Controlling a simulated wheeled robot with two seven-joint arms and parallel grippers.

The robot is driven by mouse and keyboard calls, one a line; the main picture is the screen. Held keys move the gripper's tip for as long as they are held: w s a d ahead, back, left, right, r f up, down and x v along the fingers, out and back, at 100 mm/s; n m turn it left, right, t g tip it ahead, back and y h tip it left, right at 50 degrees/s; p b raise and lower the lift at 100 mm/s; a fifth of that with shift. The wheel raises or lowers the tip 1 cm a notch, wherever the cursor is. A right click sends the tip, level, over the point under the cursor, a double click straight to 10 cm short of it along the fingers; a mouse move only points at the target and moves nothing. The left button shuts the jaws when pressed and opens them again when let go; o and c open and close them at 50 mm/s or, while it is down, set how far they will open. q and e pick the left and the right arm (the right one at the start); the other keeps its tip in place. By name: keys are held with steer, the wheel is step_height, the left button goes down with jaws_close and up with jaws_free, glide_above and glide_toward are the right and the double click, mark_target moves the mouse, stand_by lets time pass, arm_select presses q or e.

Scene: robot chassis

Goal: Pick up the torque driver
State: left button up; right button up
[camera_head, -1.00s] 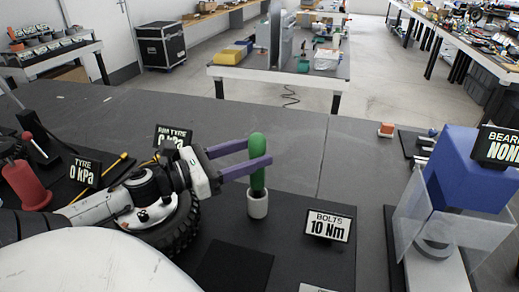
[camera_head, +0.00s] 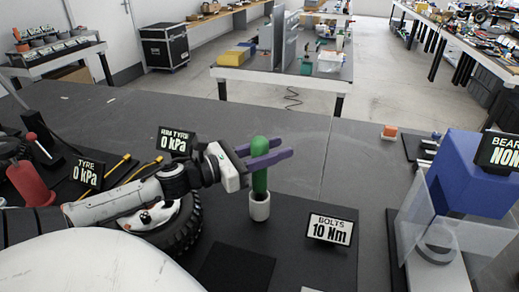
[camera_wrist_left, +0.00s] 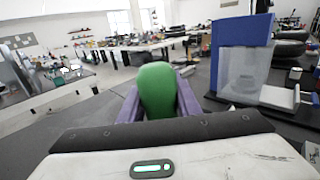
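The torque driver (camera_head: 260,182), with a thick green handle, stands upright in a small white cup (camera_head: 260,208) on the dark mat. Its lower end is hidden in the cup. My left gripper (camera_head: 272,152) reaches in from the left, with one purple finger on each side of the upper handle. The fingers look closed on it. In the left wrist view the green handle (camera_wrist_left: 157,88) fills the space between the fingers, which appear to touch both sides. My right gripper is not in view.
A "BOLTS 10 Nm" sign (camera_head: 329,229) stands right of the cup. A tyre (camera_head: 185,228) lies under my left arm. A blue press with a clear guard (camera_head: 468,172) is at the right. Red item (camera_head: 30,184) and tyre signs stand left. The bench behind the driver is clear.

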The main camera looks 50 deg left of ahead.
arm_select(q)
steer(key=shift+r, duration=0.1)
steer(key=shift+c, duration=1.3)
step_height(320, 180, up, 10)
steer(key=p, duration=0.2)
steer(key=shift+p, duration=0.3)
